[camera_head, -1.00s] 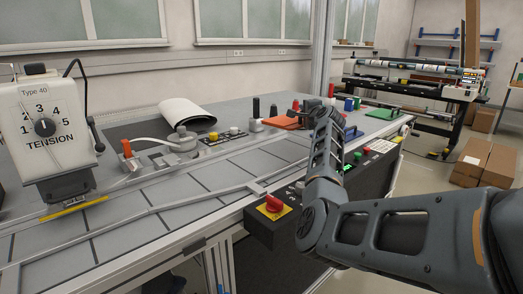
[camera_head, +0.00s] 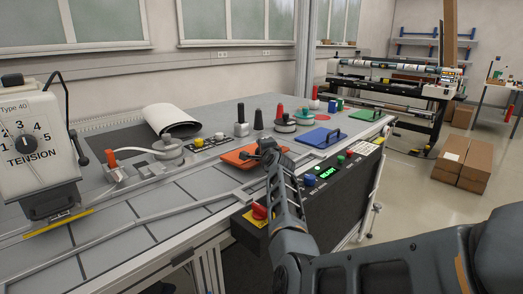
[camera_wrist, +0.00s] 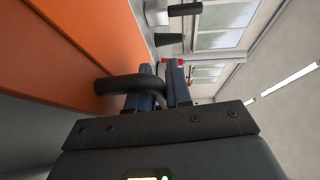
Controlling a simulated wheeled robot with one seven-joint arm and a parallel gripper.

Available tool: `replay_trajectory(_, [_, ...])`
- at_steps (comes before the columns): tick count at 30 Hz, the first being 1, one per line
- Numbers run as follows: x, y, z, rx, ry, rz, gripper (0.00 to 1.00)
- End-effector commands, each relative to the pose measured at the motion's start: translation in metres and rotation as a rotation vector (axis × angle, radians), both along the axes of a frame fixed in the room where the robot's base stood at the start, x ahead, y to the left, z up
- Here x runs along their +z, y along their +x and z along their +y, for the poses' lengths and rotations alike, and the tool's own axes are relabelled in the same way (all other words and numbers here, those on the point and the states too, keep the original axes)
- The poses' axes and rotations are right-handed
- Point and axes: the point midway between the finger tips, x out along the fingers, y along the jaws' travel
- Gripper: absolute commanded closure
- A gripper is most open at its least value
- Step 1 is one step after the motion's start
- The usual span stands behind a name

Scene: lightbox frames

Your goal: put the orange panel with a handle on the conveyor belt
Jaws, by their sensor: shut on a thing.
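The orange panel (camera_head: 238,156) is at the near side of the table in the head view, just beyond the grey belt's far right part. My gripper (camera_head: 268,148) is at its right end, shut on its black handle. In the wrist view the panel (camera_wrist: 75,45) fills the upper left, and the black handle (camera_wrist: 125,85) reaches to my gripper's fingers (camera_wrist: 162,92). I cannot tell whether the panel touches the table. The grey conveyor belt (camera_head: 130,215), with dark cross lines, runs along the near left side.
A white tension unit (camera_head: 35,140) stands over the belt at left. A control box (camera_head: 320,190) with a red knob (camera_head: 259,212) is at the near edge. A blue panel (camera_head: 320,138), a green panel (camera_head: 366,115) and black-handled pieces (camera_head: 241,128) stand around the orange panel.

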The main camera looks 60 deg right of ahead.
Motion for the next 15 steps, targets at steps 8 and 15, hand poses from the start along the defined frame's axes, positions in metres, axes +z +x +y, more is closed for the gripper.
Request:
replay_trajectory(8, [-0.0112,0.0001,-0.0006,-0.002,-0.003,-0.003,1.00])
replay_trajectory(15, [-0.0168,0.0000,-0.0005,-0.001,-0.002,-0.002,1.00])
